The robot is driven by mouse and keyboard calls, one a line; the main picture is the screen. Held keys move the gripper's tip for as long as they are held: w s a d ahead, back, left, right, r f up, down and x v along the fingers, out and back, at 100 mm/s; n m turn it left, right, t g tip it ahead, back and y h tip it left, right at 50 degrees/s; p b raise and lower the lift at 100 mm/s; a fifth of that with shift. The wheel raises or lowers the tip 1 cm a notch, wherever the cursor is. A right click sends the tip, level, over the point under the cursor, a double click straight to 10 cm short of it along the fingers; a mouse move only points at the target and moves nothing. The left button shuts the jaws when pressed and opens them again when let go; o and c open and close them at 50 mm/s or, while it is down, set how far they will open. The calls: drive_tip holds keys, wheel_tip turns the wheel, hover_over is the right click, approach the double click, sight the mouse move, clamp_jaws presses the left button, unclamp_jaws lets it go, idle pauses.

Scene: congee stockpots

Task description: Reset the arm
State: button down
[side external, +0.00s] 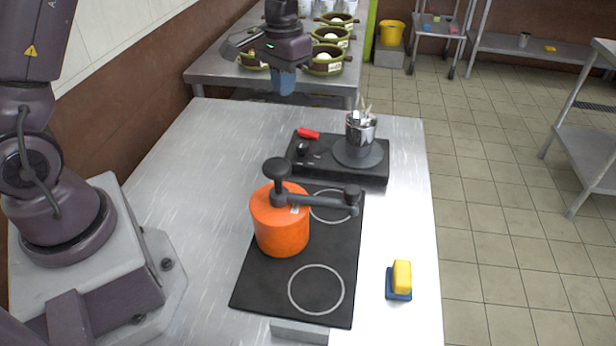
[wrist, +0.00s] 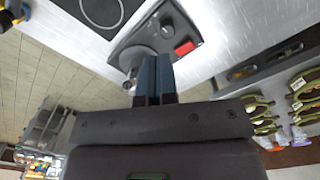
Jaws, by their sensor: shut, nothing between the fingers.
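My gripper (side external: 284,80) hangs in the air above the far end of the steel table, past the black burner unit. Its blue fingers also show in the wrist view (wrist: 154,75), pressed together with nothing between them.
A yellow sponge (side external: 402,275) sits on a blue holder (side external: 398,296) at the table's right. Several green bowls (side external: 326,62) stand on another steel table behind my gripper. The left part of the steel table (side external: 190,200) is clear. A yellow bucket (side external: 392,32) stands farther back.

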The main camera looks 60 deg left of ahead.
drive_tip(key=s+d+r+m+t, duration=0.1)
drive_tip(key=s+d+r+t, duration=0.2)
drive_tip(key=s+r, duration=0.3)
drive_tip(key=s+d+r+m+t, duration=0.1)
drive_tip(key=s+d+r, duration=0.4)
drive_tip(key=s, duration=0.9)
wheel_tip(320, 180, up, 3)
drive_tip(key=shift+s+f+t, duration=0.2)
drive_tip(key=shift+s+t, duration=0.1)
drive_tip(key=shift+t, duration=0.6)
